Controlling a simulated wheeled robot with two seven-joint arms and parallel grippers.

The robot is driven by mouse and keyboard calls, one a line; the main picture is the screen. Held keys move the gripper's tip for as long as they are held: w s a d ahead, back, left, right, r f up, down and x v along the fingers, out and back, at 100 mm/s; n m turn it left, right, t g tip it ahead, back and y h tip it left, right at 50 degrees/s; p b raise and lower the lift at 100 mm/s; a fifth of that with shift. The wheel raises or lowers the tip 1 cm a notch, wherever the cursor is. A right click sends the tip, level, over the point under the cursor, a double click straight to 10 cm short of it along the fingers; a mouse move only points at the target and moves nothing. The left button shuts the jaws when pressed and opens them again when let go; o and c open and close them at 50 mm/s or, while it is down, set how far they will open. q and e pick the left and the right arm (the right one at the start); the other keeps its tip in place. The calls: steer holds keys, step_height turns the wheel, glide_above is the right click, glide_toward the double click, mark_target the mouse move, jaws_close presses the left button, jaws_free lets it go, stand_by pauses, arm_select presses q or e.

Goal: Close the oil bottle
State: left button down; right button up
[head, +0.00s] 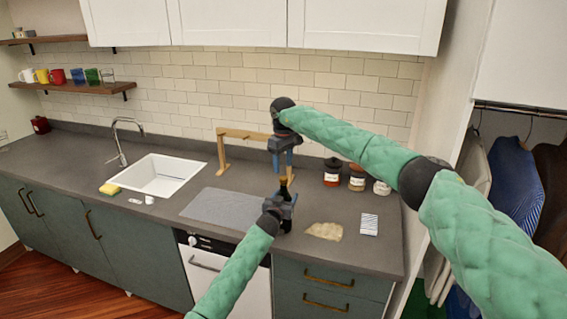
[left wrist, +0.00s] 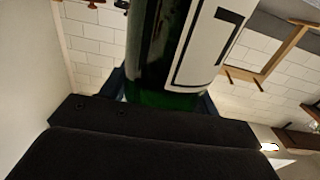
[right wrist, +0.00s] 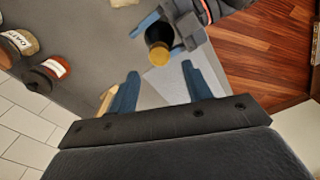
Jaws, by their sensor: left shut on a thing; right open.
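The oil bottle is dark green with a white label (left wrist: 205,45) and fills the middle of the left wrist view. My left gripper (head: 284,196) is shut on the bottle and holds it upright over the counter. In the right wrist view the bottle (right wrist: 157,35) is seen from above, with a round tan stopper (right wrist: 159,54) at its top. I cannot tell how deeply the stopper sits. My right gripper (head: 282,172) is open, just above the bottle, pointing down. Its two blue fingers (right wrist: 160,78) have nothing between them. In the head view the grippers hide most of the bottle.
A wooden rack (head: 245,134) stands behind the grippers. Several jars (head: 357,178) stand at the back right. A tan cloth-like item (head: 324,231) and a striped item (head: 369,224) lie on the counter (head: 335,208). A grey mat (head: 222,205) and the sink (head: 165,175) are to the left.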

steer(key=shift+a+r, duration=0.2)
steer(key=shift+r, duration=0.4)
steer(key=n, duration=0.4)
steer(key=shift+r, duration=0.3)
steer(key=n, duration=0.4)
steer(key=shift+r+n, duration=0.15)
steer(key=shift+n, duration=0.15)
steer(key=n, duration=0.5)
steer(key=shift+r+n, duration=0.2)
steer(key=shift+n, duration=0.2)
steer(key=n, duration=0.7)
steer(key=shift+d+r, duration=0.1)
steer(key=n, duration=1.2)
steer(key=shift+d+n, duration=0.1)
steer(key=shift+n, duration=0.2)
steer(key=n, duration=0.5)
steer(key=shift+n, duration=0.3)
steer(key=n, duration=0.5)
steer(key=shift+d+n, duration=0.1)
steer(key=shift+n, duration=0.2)
steer(key=n, duration=0.4)
steer(key=shift+n, duration=0.3)
